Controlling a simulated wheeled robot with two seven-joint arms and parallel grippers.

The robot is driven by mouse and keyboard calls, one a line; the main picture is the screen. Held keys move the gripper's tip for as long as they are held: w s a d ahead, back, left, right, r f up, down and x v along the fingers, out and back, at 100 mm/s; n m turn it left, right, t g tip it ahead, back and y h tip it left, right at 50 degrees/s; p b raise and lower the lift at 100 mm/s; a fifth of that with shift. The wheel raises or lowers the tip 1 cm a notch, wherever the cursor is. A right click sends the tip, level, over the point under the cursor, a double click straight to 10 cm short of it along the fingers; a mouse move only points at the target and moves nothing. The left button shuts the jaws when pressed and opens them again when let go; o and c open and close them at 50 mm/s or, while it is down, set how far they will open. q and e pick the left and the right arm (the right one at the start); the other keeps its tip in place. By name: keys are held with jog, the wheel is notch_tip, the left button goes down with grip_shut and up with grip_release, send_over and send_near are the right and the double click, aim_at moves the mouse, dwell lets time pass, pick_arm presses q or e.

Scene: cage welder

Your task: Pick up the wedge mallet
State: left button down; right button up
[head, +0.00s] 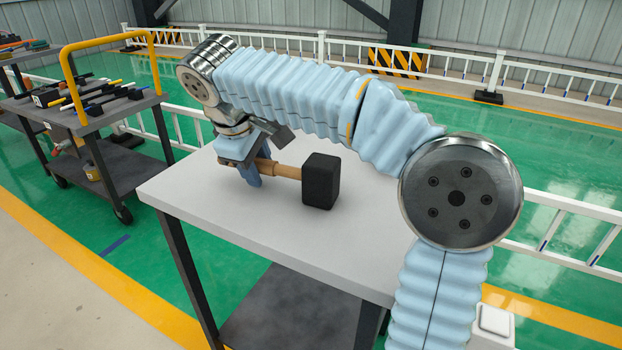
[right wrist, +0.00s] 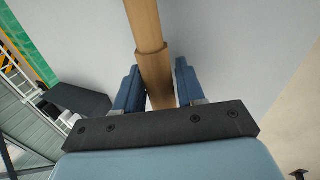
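The wedge mallet has a black block head (head: 321,181) and a wooden handle (head: 282,171). It is on the grey table, with the handle running left from the head. My right gripper (head: 254,178) reaches down over the handle's left part. In the right wrist view, the handle (right wrist: 152,65) passes between the two blue fingers (right wrist: 156,85) of that gripper. A narrow gap shows beside the right-hand finger; the left-hand finger lies very close to the handle. The handle's lower part is hidden behind the gripper's bar. My left gripper is out of view.
The rest of the table top (head: 215,212) is bare. A dark cart (head: 130,168) with a yellow handle and several tools stands at the left. A white railing (head: 440,58) runs behind the table. My right arm spans above the table's back.

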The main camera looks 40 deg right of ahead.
aim_at(256, 160)
grip_shut()
jog(key=shift+r, duration=0.6)
jog(key=v, duration=0.1)
jog(key=p+v, duration=0.1)
jog(key=v, duration=0.1)
jog(key=shift+w+d, duration=0.15)
jog(key=shift+d, duration=0.15)
jog(key=s+a+r, duration=0.3)
jog(key=s+r, duration=0.1)
jog(key=s, duration=0.2)
jog(key=s+a+r+p, duration=0.1)
jog(key=s+a+r, duration=0.2)
jog(key=s+r, duration=0.2)
jog(key=shift+s+a, duration=0.35)
jog(key=shift+s, duration=0.05)
